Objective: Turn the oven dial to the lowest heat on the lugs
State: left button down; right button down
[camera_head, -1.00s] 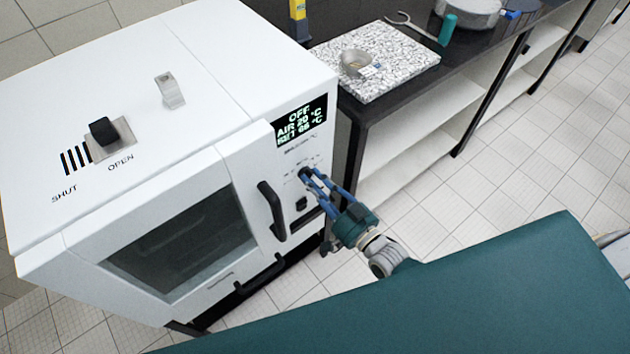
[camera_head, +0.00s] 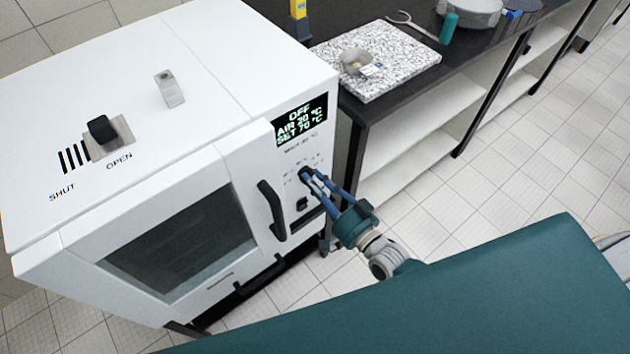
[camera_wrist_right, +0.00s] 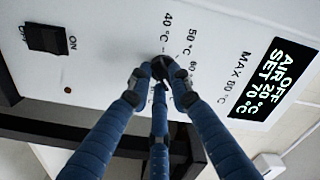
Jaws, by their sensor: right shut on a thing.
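The white oven (camera_head: 120,110) stands at the left in the head view. Its dial (camera_wrist_right: 158,68) is a small dark knob, mostly hidden by my fingers. Around it the wrist view shows marks for 40, 50, 60 and MAX 80 °C. My right gripper (camera_head: 308,178) is shut on the dial; its blue fingers also show in the wrist view (camera_wrist_right: 150,80). The display (camera_head: 301,119) reads OFF, AIR 20 °C, SET 70 °C, as does the wrist view (camera_wrist_right: 275,80). I cannot make out the dial's pointer. My left gripper is not in view.
The ON switch (camera_wrist_right: 47,39) is beside the dial. The door handle (camera_head: 271,210) is close to the left of my right gripper. A dark bench with a speckled slab (camera_head: 400,75) and a small metal cup (camera_head: 355,62) stands at the right. The floor in front is clear.

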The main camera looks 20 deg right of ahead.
jog(key=shift+s+f, duration=0.1)
jog(key=shift+f, duration=0.05)
jog(key=c, duration=1.6)
grip_release()
jog(key=shift+o, duration=0.2)
jog(key=v, duration=1.2)
